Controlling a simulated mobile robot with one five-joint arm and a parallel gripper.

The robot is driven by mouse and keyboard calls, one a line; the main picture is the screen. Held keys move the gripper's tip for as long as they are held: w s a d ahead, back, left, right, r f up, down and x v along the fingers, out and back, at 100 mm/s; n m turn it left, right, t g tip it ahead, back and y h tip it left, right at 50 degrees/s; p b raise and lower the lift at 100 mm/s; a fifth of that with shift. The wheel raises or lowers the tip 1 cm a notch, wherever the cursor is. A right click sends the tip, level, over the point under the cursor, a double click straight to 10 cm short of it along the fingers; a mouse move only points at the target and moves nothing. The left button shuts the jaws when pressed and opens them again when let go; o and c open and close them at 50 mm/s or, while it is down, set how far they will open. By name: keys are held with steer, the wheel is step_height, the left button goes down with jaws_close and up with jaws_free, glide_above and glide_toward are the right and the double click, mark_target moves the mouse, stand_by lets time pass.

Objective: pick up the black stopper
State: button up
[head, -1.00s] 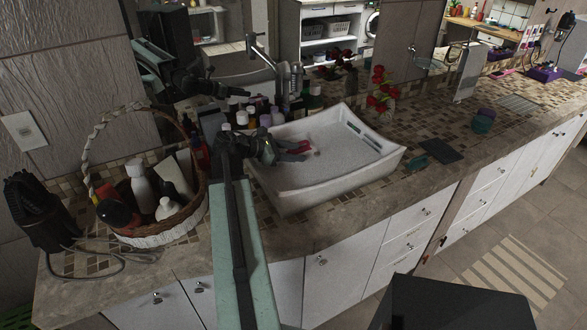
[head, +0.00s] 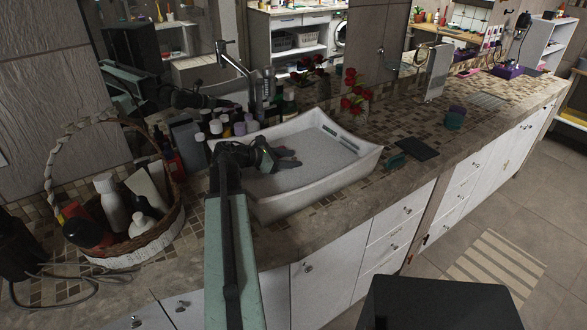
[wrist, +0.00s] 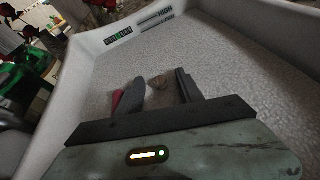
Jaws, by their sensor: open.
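In the wrist view, a small, dark brownish-grey round thing (wrist: 159,82), which may be the black stopper, shows on the pale speckled floor of the white basin (wrist: 225,75). It lies between and just beyond my fingertips, and its shape is hard to make out. My gripper (wrist: 158,90) is open with nothing held between its fingers. In the head view, my gripper (head: 290,161) is over the inside of the basin (head: 345,187), towards its left part. The stopper cannot be made out in the head view, where my gripper may hide it.
A wicker basket of bottles (head: 150,238) stands left on the counter. Several bottles and a faucet (head: 228,58) are behind the basin, with red flowers (head: 355,92) at its back right. A dark flat mat (head: 413,148) and a teal object (head: 396,161) lie right of the basin.

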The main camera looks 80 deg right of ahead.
jaws_close()
steer(key=shift+r, duration=0.15)
step_height(320, 180, up, 10)
steer(key=p, duration=1)
